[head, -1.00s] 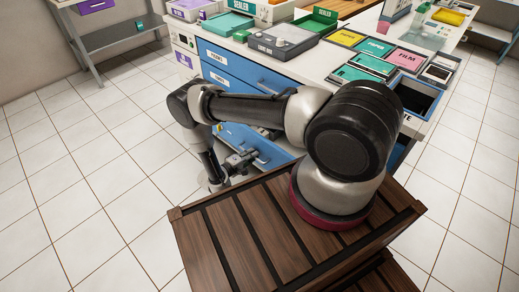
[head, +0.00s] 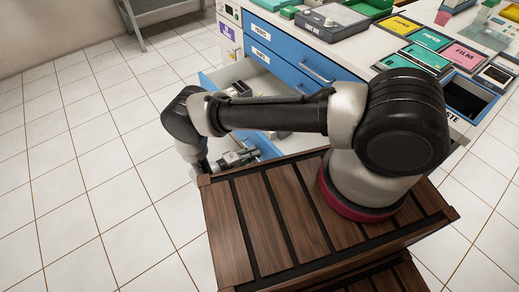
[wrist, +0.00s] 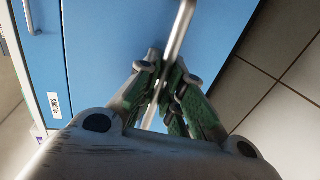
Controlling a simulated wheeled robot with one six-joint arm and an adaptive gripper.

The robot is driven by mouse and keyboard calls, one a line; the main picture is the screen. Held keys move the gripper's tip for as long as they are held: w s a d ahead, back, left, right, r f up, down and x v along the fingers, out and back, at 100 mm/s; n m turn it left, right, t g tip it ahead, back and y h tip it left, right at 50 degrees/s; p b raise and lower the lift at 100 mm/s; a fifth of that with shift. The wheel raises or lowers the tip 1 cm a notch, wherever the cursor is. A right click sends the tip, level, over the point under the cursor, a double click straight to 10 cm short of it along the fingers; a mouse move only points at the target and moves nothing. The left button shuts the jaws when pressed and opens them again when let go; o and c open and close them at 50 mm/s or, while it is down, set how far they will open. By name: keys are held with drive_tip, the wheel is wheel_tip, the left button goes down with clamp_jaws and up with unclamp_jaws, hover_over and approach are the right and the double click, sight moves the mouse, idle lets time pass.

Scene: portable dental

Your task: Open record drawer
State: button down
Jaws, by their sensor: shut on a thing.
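The record drawer is the low blue drawer of the cabinet. It stands pulled out, with its pale inner wall (head: 213,77) and some dark and light items inside showing beyond my arm. My arm hides much of its interior. My gripper (wrist: 160,92) is shut on the metal bar handle (wrist: 180,30) of this front. In the head view, my gripper (head: 236,158) is low at the drawer front, partly hidden by my arm.
Two blue drawers (head: 290,65) above are closed, with bar handles. The counter (head: 340,50) holds a light box (head: 333,22), coloured trays and a dark waste opening (head: 468,97). White tiled floor (head: 90,150) is clear at left. A grey shelf unit (head: 150,10) stands behind.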

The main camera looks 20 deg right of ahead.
drive_tip(key=shift+v, duration=0.75)
drive_tip(key=shift+f, duration=0.15)
drive_tip(key=c, duration=1.5)
unclamp_jaws()
drive_tip(key=v, duration=1.2)
